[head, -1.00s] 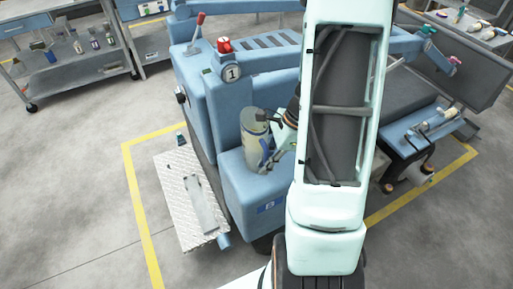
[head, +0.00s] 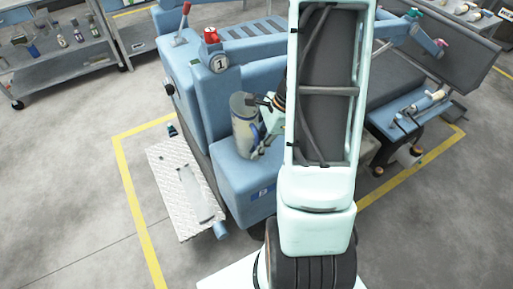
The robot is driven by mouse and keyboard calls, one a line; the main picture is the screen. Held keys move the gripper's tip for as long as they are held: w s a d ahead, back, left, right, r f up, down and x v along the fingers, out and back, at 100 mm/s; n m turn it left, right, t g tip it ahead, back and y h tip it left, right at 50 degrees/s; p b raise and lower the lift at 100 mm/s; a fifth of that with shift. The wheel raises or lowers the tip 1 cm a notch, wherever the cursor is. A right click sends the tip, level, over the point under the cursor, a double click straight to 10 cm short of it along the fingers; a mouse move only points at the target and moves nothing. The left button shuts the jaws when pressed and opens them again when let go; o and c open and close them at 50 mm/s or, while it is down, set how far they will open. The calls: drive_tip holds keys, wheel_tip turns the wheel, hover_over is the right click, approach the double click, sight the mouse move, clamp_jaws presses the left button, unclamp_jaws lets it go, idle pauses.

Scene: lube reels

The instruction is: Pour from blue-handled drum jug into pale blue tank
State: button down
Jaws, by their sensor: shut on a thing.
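The drum jug (head: 244,128) is a grey cylinder with a darker band. It stands or hangs nearly upright at a pale blue block (head: 233,182) with a blue label, on the near side of the machine. I cannot tell whether its base touches the block. A dark blue part, perhaps its handle, shows on its right side. My gripper (head: 266,127) is at the jug's right side, shut on it, and partly hidden by my arm. The pale blue machine body (head: 185,88) rises behind, with a red cap (head: 210,36) and a "1" tag. Which part is the tank is unclear.
A metal tread plate (head: 185,190) lies left of the block. A yellow floor line (head: 133,200) runs around the machine. Shelves with bottles (head: 62,40) stand at the back left. A side shelf (head: 412,115) with tools is at the right. The left floor is clear.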

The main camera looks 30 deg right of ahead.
drive_tip(key=s+a+r+p, duration=0.1)
drive_tip(key=s+r+p, duration=0.2)
drive_tip(key=s+r, duration=0.8)
drive_tip(key=s, duration=0.3)
drive_tip(key=shift+r, duration=0.25)
